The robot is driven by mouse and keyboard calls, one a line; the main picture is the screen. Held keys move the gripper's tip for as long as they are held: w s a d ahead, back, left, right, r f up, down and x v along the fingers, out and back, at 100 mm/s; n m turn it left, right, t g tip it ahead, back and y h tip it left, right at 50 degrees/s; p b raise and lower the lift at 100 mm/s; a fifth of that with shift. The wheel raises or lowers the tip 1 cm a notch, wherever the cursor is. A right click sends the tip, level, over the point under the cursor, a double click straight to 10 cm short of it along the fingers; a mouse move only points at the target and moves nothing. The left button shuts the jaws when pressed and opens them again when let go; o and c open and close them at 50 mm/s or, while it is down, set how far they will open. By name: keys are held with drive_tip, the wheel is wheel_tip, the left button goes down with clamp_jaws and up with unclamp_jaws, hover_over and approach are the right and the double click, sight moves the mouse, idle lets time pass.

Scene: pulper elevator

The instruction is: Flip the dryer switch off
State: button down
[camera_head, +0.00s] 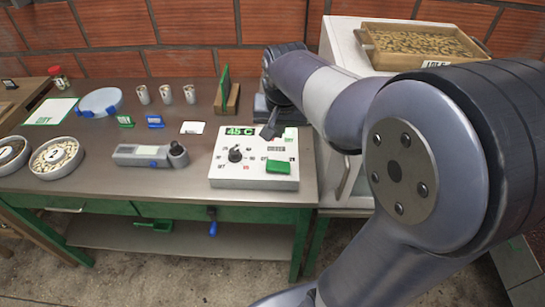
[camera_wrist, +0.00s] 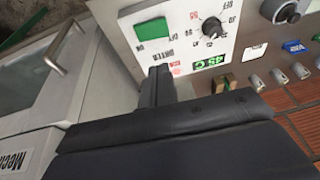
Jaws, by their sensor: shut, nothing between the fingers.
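The white control panel (camera_head: 222,172) lies on the metal bench, with a black knob (camera_head: 235,154), a green 45 C label and a raised green switch (camera_head: 279,166) at its right. The green switch also shows in the wrist view (camera_wrist: 152,29), beside lettering that looks like DRYER. I cannot read which way it is set. My gripper (camera_head: 268,131) is shut and empty over the panel's back right part, behind the green switch and apart from it. In the wrist view its fingers (camera_wrist: 160,72) point at the panel edge near small red lettering, part of which they hide.
A white cabinet (camera_head: 345,50) with a tray of beans (camera_head: 420,45) stands at the right. A grey handheld meter (camera_head: 145,155) lies left of the panel. Metal cups (camera_head: 166,94), a green upright board (camera_head: 225,88) and bean dishes (camera_head: 57,158) stand on the bench.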

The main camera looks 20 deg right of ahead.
approach(271, 164)
drive_tip(key=x, duration=0.3)
drive_tip(key=p+x, duration=0.1)
drive_tip(key=x, duration=0.1)
drive_tip(key=shift+w+d, duration=0.25)
drive_tip(key=shift+d, duration=0.1)
drive_tip(key=shift+a+f, duration=0.15)
drive_tip(key=shift+f, duration=0.6)
drive_tip(key=shift+f, duration=0.1)
drive_tip(key=shift+w+a+f+b, duration=0.2)
drive_tip(key=shift+f+b, duration=0.15)
drive_tip(key=shift+b, duration=0.3)
drive_tip(key=shift+s+r, duration=0.1)
drive_tip(key=shift+r, duration=0.05)
drive_tip(key=shift+d, duration=0.1)
drive_tip(key=shift+s+d+r+p, duration=0.2)
drive_tip(key=shift+s+d+p, duration=0.1)
drive_tip(key=shift+d, duration=0.35)
